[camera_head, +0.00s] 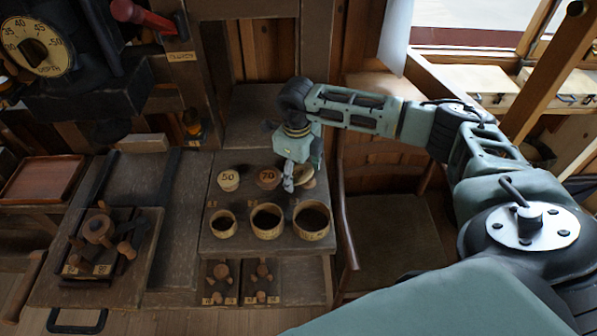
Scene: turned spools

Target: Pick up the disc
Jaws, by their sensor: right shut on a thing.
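A pale wooden disc (305,180) is at the right end of a row on the wooden bench. It looks tilted, and my right gripper (289,184) is shut on it from above; the gripper hides part of it. I cannot tell whether the disc still touches the bench. A light disc marked 50 (228,180) and a browner disc marked 70 (268,178) sit to its left. My left gripper is not in view.
Three round wooden cups, small (222,224), middle (267,221) and large (312,221), stand in front of the discs. A board with wooden turned parts (98,230) lies left. A chair (390,210) stands close on the right.

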